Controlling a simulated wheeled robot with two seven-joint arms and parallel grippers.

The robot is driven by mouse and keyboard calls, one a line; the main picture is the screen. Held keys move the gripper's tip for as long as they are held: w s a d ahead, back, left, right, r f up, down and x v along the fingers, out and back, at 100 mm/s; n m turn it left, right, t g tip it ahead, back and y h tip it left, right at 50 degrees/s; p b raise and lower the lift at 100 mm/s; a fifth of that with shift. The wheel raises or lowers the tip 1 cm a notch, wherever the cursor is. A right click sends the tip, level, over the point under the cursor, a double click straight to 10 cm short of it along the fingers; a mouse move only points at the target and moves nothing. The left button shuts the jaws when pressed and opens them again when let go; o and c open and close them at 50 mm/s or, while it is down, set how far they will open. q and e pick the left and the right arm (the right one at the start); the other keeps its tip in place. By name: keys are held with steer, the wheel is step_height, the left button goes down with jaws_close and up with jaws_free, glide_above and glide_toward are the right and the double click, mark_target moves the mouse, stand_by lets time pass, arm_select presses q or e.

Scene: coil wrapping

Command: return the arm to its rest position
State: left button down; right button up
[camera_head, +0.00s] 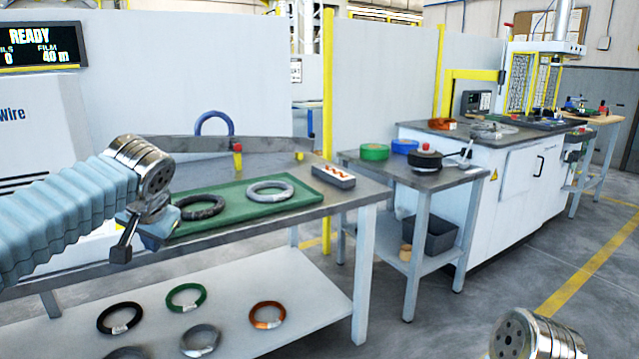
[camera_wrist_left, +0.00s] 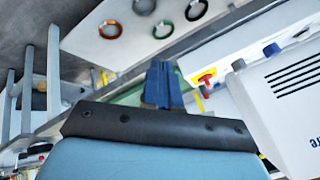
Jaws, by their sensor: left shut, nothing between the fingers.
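My left arm comes in from the left in the head view, with its ribbed blue sleeve and metal wrist. My left gripper (camera_head: 152,238) is at the left end of the green mat (camera_head: 240,213), near the table edge. In the left wrist view its blue fingers (camera_wrist_left: 163,84) are together with nothing between them. A black coil (camera_head: 201,208) and a grey coil (camera_head: 270,191) lie on the mat, to the right of the gripper. Of my right arm only a metal joint shows at the bottom right; its gripper is out of view.
Several coils, one orange (camera_head: 267,315), lie on the lower shelf (camera_head: 318,290). A grey box with red marks (camera_head: 333,177) sits at the table's right. A side table (camera_head: 412,170) holds tape rolls. Floor at right is clear.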

arm_select(q)
steer(key=d+f+m+g+h, duration=0.1)
steer(key=d+f+g+h, duration=0.15)
steer(key=d+f, duration=1)
steer(key=d+f+m+g+h, duration=0.1)
steer(key=d+f+h, duration=0.25)
steer(key=f, duration=1.75)
steer(key=s+d+f+n+g+h, duration=0.1)
steer(key=s+d+f+n, duration=0.1)
steer(key=s+f, duration=0.8)
steer(key=s+d+f+n+h, duration=0.1)
steer(key=s+f+n, duration=0.2)
steer(key=s+f, duration=0.8)
steer(key=shift+s+d+f+n+g, duration=0.3)
steer(key=shift+s+d+g, duration=0.1)
steer(key=shift+s, duration=0.85)
